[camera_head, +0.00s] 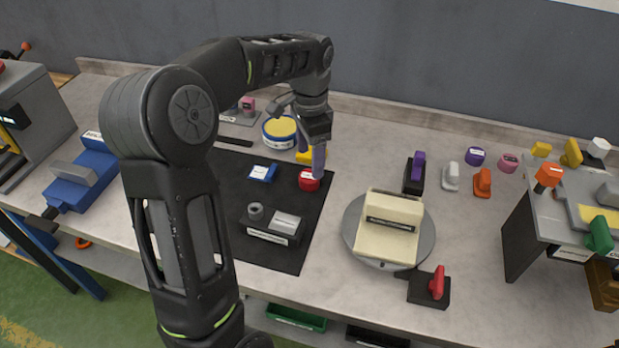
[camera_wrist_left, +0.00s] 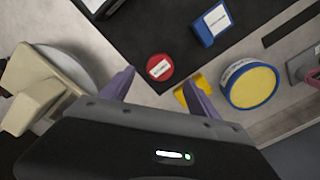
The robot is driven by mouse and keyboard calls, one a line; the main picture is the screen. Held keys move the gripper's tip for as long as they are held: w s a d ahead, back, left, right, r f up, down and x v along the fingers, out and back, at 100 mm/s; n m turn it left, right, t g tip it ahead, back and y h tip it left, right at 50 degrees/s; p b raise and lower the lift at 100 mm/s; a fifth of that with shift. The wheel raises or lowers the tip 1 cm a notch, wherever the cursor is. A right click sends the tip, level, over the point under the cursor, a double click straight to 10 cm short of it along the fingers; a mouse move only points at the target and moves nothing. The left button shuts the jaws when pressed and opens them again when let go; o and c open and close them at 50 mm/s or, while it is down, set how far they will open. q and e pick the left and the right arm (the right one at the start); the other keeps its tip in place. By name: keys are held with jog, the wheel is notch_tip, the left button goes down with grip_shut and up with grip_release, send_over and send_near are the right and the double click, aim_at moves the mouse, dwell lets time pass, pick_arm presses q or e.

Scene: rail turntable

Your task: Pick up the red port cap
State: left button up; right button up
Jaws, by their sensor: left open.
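The red port cap (camera_head: 309,180) is a short red cylinder with a white label, lying on the right part of the black mat (camera_head: 293,258). In the left wrist view the cap (camera_wrist_left: 160,67) is just beyond the fingertips, near the mat's edge. My left gripper (camera_head: 312,152) is open and empty, pointing down close above the cap. In the left wrist view its purple fingers (camera_wrist_left: 158,82) are spread, with the cap ahead between their lines and apart from both. My right gripper is in neither view.
Close to the cap are a blue labelled block (camera_head: 263,173), a yellow piece (camera_head: 305,156) beside the fingers and a blue-yellow round tin (camera_head: 280,131). A turntable (camera_head: 351,236) with a cream block stands right of the mat. Bare bench lies between mat and turntable.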

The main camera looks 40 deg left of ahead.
aim_at(310, 175)
pick_arm(q)
jog(key=shift+f, duration=0.1)
notch_tip(310, 175, down, 5)
jog(key=shift+p, duration=0.55)
jog(key=shift+c, duration=0.4)
jog(key=c, duration=1.3)
notch_tip(310, 175, up, 10)
jog(key=shift+r+b, duration=0.1)
jog(key=shift+b, duration=0.35)
